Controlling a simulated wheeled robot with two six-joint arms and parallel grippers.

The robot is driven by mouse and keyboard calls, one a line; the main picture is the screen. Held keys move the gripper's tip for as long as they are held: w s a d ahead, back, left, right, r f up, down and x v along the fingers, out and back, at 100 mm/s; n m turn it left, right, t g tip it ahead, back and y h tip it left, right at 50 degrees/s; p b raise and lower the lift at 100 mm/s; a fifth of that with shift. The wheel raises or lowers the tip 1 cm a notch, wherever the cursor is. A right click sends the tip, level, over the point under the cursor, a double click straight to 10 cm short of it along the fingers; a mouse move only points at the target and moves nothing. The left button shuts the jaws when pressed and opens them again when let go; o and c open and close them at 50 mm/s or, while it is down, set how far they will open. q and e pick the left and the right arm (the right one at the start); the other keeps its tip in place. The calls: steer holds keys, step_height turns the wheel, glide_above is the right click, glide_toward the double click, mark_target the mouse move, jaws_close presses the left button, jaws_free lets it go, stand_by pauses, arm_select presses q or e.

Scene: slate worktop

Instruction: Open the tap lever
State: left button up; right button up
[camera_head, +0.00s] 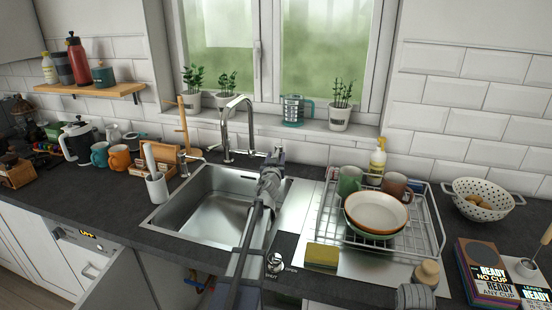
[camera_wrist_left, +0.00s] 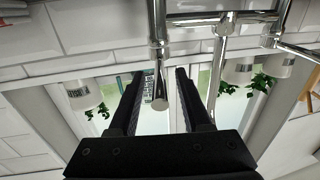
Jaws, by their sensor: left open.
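The chrome tap (camera_head: 228,130) stands behind the sink, with a tall curved spout. My left gripper (camera_head: 274,160) is at the tap's right side, above the sink's right rear edge. In the left wrist view, its two dark fingers (camera_wrist_left: 162,95) are open. A chrome lever with a round end (camera_wrist_left: 158,85) shows between the fingers in that view, with gaps on both sides. More chrome tap pipes (camera_wrist_left: 220,20) run across the top of the wrist view. In the head view my gripper hides the lever.
The steel sink (camera_head: 207,207) is empty. To its right are a dish rack (camera_head: 437,232) with bowls and mugs, and a sponge (camera_head: 322,255). A dark card marked "SHUT" and "OPEN" (camera_head: 281,266) lies in front. Potted plants (camera_head: 340,105) and a teal mug-like vessel (camera_head: 292,110) line the sill.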

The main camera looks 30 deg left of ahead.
arm_select(q)
jaws_close()
stand_by(1.4)
